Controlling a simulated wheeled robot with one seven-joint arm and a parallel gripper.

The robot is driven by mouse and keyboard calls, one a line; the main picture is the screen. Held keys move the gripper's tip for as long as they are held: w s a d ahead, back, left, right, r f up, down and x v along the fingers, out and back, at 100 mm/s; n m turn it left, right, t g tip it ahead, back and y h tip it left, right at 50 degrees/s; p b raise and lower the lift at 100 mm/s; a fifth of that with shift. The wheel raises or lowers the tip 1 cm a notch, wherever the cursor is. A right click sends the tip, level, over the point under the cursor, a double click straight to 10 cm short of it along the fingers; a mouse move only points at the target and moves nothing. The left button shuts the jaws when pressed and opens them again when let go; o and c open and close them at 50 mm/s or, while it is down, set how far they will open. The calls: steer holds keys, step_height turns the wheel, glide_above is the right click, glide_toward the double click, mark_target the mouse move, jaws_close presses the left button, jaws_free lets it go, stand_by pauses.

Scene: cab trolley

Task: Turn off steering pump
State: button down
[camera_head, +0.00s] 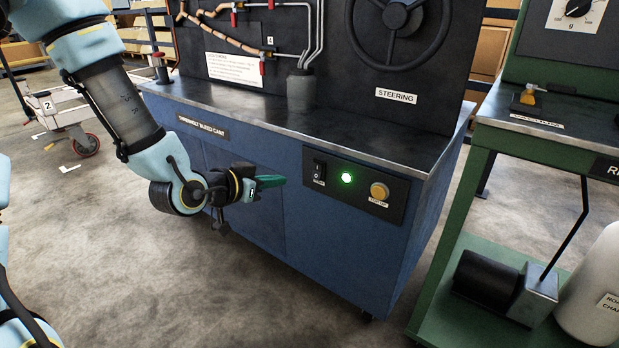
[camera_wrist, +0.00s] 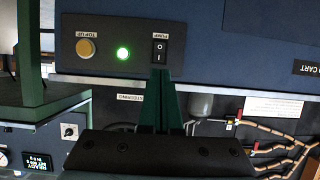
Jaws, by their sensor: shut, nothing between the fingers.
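The pump switch (camera_head: 319,169) is a black rocker marked O and I, at the left end of the dark control panel (camera_head: 345,202) on the blue cart's front. A lit green lamp (camera_head: 346,178) sits right of it. In the wrist view, which is upside down, the switch (camera_wrist: 160,50) and glowing lamp (camera_wrist: 123,53) show too. My gripper (camera_head: 283,181) has green fingers, shut and empty, pointing at the panel from the left. In the wrist view the fingertips (camera_wrist: 161,72) lie just under the switch. I cannot tell whether they touch it, or which way the rocker is tipped.
An amber top-up button (camera_head: 379,191) sits right of the lamp. The cart's worktop edge (camera_head: 300,131) overhangs the panel. A steering wheel (camera_head: 398,20) is on the board above. A green trolley (camera_head: 455,210) stands close on the right. Open floor lies in front.

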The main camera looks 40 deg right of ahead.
mark_target(317, 169)
steer(key=b+x, duration=0.1)
steer(key=x, duration=1.2)
steer(key=shift+w+d+f, duration=0.1)
steer(key=shift+d+f, duration=0.1)
steer(key=shift+d, duration=0.15)
steer(key=shift+f, duration=0.15)
steer(key=shift+f+b, duration=0.2)
steer(key=shift+b, duration=0.45)
steer(key=shift+d+h, duration=0.15)
steer(key=shift+h, duration=0.15)
steer(key=shift+w+r, duration=0.1)
steer(key=shift+r, duration=0.1)
steer(key=shift+d+r+p, duration=0.1)
steer(key=shift+r+p, duration=0.35)
steer(key=shift+r, duration=0.5)
